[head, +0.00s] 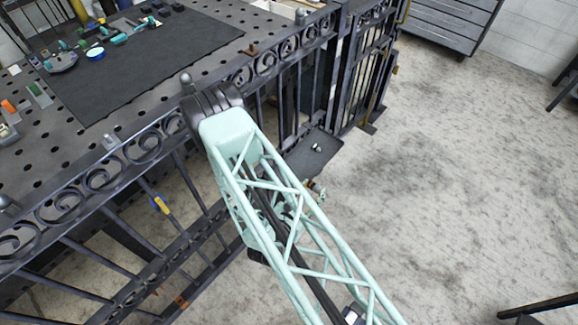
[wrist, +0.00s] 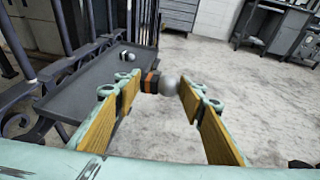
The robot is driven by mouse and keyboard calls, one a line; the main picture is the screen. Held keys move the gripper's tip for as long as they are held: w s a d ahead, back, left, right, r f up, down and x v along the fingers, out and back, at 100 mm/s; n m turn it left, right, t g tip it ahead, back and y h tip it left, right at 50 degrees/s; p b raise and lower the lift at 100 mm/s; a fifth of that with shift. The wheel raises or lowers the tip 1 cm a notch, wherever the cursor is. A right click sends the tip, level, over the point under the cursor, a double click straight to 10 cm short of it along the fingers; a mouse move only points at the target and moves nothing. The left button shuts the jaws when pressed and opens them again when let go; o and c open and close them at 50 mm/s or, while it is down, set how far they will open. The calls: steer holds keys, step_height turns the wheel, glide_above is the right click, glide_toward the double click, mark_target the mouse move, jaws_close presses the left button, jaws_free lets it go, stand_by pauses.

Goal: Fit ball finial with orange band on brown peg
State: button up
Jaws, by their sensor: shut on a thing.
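The ball finial with the orange band (wrist: 168,86) is a grey ball on a dark stem with an orange ring, lying sideways between the fingertips of my gripper (wrist: 160,83) in the wrist view. My gripper is shut on it, clear of the tray. In the head view my arm hides most of the gripper; only a small part (head: 316,189) shows beside the arm, below the tray. A small brown peg (head: 252,49) stands on the top rail of the gate, up and left of the gripper. Nothing is seen on top of it.
A dark tray (head: 308,160) by the gate holds another small ball finial (head: 317,148), also seen in the wrist view (wrist: 127,56). The gate's scrolled rail (head: 103,180) runs along the perforated table (head: 85,150).

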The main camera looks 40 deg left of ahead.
steer(key=shift+s+a+f+y, duration=0.15)
steer(key=shift+s+a+f, duration=0.3)
steer(key=shift+s, duration=0.3)
steer(key=shift+s+a+f+y, duration=0.15)
steer(key=shift+s+a+f, duration=0.3)
steer(key=shift+s, duration=0.3)
steer(key=shift+w+a, duration=0.1)
steer(key=w+a, duration=0.2)
steer(key=a, duration=0.2)
steer(key=w+a+f+b, duration=0.1)
steer(key=w+a, duration=0.4)
steer(key=a, duration=0.2)
steer(key=shift+w+a+f+b, duration=0.2)
steer(key=shift+w+a+b, duration=0.1)
steer(key=shift+w+b, duration=0.1)
steer(key=shift+w+a, duration=0.1)
steer(key=shift+a, duration=0.05)
steer(key=shift+w+a, duration=0.15)
steer(key=shift+a, duration=0.1)
steer(key=shift+w+a+f+b, duration=0.15)
steer(key=shift+f+b, duration=0.05)
steer(key=shift+f, duration=0.35)
steer(key=shift+w+a+f+b, duration=0.1)
steer(key=shift+a+f+b, duration=0.05)
steer(key=shift+f, duration=0.9)
steer(key=shift+f+b, duration=0.15)
steer(key=shift+b, duration=0.25)
steer(key=o, duration=1)
